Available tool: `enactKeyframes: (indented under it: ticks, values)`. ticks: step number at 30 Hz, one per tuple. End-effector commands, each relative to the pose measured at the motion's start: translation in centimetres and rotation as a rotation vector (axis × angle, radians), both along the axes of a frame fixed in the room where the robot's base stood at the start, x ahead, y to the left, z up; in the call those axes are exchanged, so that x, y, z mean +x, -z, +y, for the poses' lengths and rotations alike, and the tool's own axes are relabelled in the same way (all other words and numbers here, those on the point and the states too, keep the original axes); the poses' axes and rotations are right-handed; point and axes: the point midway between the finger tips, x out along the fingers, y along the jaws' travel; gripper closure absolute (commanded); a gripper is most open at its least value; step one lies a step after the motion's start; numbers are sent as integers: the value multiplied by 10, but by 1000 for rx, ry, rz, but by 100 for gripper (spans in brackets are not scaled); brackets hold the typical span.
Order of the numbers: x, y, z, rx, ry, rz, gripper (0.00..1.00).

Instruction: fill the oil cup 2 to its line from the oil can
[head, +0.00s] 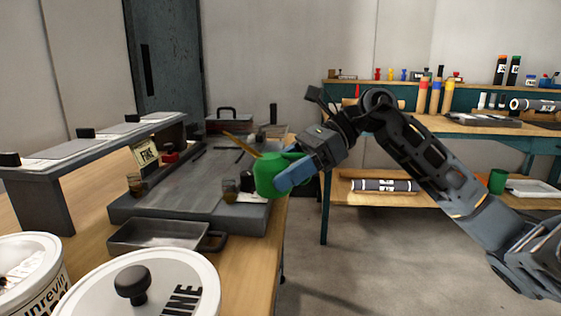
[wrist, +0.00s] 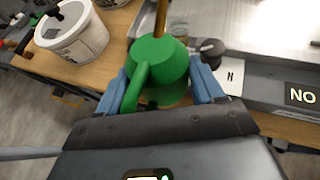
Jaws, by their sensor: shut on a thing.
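My gripper (head: 290,177) is shut on the green oil can (head: 267,173), at the right edge of the grey machine bed. The can's long brass spout (head: 240,144) points up and to the left. In the wrist view the can (wrist: 160,62) sits between my two blue fingers, its spout pointing away from my wrist. I cannot read which is oil cup 2, nor see a fill line or level.
The grey bed (head: 180,203) lies on a wooden bench, with a raised grey shelf (head: 110,138) at left. A metal tray (head: 155,237) and white tubs (head: 140,285) stand in front. A teal-framed bench (head: 440,125) is at the back right.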

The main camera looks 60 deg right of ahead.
Motion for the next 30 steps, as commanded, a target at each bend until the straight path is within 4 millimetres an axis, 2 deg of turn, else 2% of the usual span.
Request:
enactKeyframes:
  ticks: [30]
  values:
    - [-12,-8,-5,-84,1,227,60]
